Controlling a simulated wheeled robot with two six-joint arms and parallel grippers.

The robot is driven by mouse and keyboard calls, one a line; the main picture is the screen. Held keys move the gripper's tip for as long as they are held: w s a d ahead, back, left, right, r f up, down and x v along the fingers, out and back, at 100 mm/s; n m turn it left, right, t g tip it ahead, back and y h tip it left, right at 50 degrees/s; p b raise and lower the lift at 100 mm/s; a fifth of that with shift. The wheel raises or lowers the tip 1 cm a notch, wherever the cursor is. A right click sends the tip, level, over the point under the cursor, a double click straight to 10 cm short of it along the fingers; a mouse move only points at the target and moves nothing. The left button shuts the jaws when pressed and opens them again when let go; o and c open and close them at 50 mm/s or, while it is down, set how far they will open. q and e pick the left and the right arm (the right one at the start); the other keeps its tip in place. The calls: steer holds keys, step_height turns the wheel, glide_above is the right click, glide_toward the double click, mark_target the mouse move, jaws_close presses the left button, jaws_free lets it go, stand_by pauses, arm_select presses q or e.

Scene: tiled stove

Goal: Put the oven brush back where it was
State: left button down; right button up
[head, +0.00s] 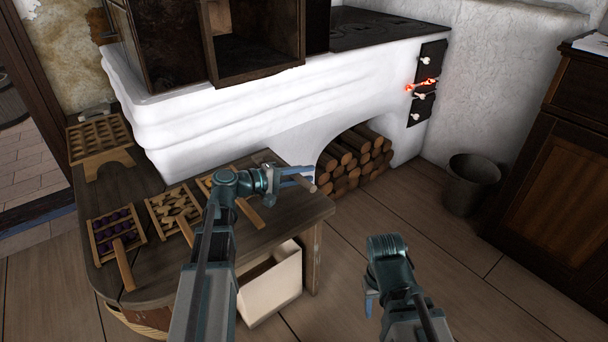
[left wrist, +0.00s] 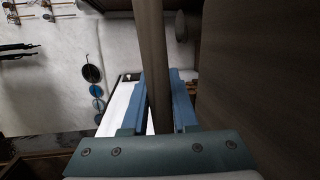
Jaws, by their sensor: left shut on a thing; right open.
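My left gripper (head: 299,176) is above the right end of the wooden table. It is shut on a round wooden handle (left wrist: 152,65), which runs up between the blue fingers (left wrist: 158,105) in the left wrist view. I take this handle to be the oven brush; no bristles can be made out. In the head view only a short pale piece of the handle (head: 309,184) shows beside the fingers, and my arm hides much around it. My right gripper (head: 371,300) is open and empty above the floor, right of the table; only part of its fingers shows.
The table (head: 285,220) bears several wooden trays, one with dark purple pieces (head: 112,232). A white bin (head: 272,285) stands below. Behind are the white stove (head: 230,110), its glowing door (head: 422,84) and stacked firewood (head: 350,160). A bucket (head: 472,185) stands right. The floor between is clear.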

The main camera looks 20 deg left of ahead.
arm_select(q)
steer(key=shift+f, duration=0.1)
arm_select(e)
steer(key=shift+f, duration=0.15)
arm_select(q)
steer(key=c, duration=0.6)
jaws_free()
steer(key=p+v, duration=0.2)
steer(key=v, duration=1.1)
steer(key=shift+s+a, duration=0.25)
steer(key=shift+s, duration=0.05)
arm_select(e)
step_height(320, 180, up, 2)
steer(key=shift+r, duration=0.2)
